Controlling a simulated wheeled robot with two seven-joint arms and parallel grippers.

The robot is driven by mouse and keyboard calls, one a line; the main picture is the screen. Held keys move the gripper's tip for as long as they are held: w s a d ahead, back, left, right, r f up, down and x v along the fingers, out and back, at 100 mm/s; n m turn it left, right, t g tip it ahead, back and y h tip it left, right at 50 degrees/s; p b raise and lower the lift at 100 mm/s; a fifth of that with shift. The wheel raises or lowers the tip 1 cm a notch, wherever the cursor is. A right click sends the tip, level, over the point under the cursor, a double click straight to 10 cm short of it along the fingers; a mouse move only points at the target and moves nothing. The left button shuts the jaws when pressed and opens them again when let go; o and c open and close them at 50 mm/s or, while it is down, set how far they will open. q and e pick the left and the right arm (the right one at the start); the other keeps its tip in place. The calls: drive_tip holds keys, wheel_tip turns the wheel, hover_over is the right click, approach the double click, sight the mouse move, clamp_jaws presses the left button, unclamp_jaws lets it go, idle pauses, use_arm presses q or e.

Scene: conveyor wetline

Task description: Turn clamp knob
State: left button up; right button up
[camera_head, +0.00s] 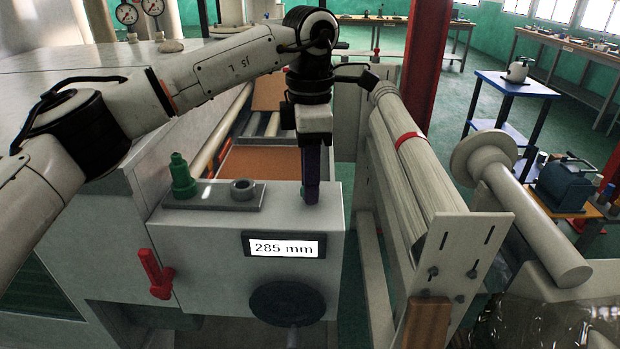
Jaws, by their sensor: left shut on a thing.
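My left arm reaches in from the left. Its gripper (311,190) points straight down at the top right of the grey machine box (215,240). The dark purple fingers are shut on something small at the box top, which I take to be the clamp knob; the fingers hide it. A green knob (182,176) and a grey ring (243,189) stand on a plate left of the gripper. A red handle (155,273) and a black handwheel (287,303) are on the box front. The display (284,246) reads 285 mm. My right gripper is not in view.
A roller (425,175) with a red band runs back on the right of the box. A pale spool (530,220) lies further right. A red post (430,65) stands behind. A blue side table (516,83) and workbenches are further off.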

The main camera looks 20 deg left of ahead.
use_arm(q)
drive_tip(key=shift+r+m, duration=0.1)
drive_tip(key=shift+m, duration=0.6)
drive_tip(key=o, duration=1.1)
wheel_tip(320, 180, up, 10)
drive_tip(key=shift+r, duration=0.15)
